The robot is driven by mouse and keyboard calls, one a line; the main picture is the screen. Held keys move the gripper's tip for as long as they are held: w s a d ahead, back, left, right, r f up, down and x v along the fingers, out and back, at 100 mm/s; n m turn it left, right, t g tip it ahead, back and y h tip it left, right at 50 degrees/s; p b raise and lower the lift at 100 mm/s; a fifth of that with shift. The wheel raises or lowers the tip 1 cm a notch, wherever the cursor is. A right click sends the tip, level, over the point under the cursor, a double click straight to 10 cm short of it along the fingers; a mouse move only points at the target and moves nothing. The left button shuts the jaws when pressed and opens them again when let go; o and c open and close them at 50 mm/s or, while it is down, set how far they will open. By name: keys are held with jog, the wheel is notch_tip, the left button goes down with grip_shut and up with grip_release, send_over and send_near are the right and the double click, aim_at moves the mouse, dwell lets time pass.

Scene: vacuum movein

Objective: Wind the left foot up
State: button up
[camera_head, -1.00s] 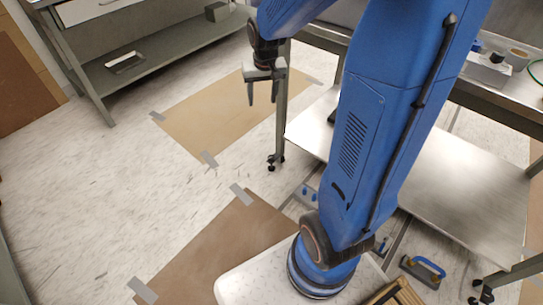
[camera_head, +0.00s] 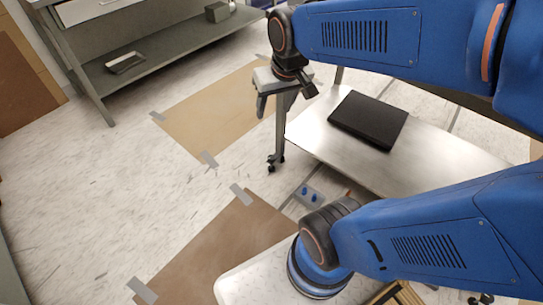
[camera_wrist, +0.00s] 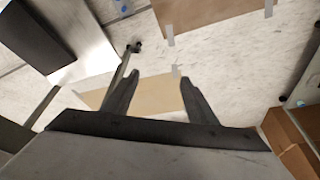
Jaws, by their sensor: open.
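A steel workbench with a low shelf (camera_head: 320,140) stands on the floor. The near-left leg (camera_head: 281,125) ends in a small dark foot (camera_head: 275,162) on the floor. In the wrist view a dark foot (camera_wrist: 134,47) shows at the end of a leg, left of and beyond my fingers. My gripper (camera_head: 272,103) is open and empty, in the air beside the upper part of that leg in the head view. Its two fingers show apart in the wrist view (camera_wrist: 161,80), over floor and cardboard. I cannot tell how far the foot is wound out.
A black flat box (camera_head: 368,119) lies on the low shelf. Taped cardboard sheets (camera_head: 215,110) cover parts of the floor. A grey bench (camera_head: 165,50) stands at the back left. Small blue items (camera_head: 310,193) lie on the floor near my base.

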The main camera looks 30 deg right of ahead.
jog(key=s, duration=0.2)
jog(key=m+g, duration=0.4)
jog(key=m, duration=1.5)
send_over(271, 157)
notch_tip(271, 157, down, 45)
notch_tip(271, 157, down, 17)
jog(key=shift+s+r, duration=0.1)
jog(key=shift+s, duration=0.05)
jog(key=shift+c, duration=0.4)
jog(key=shift+n, duration=0.3)
jog(key=c, duration=1)
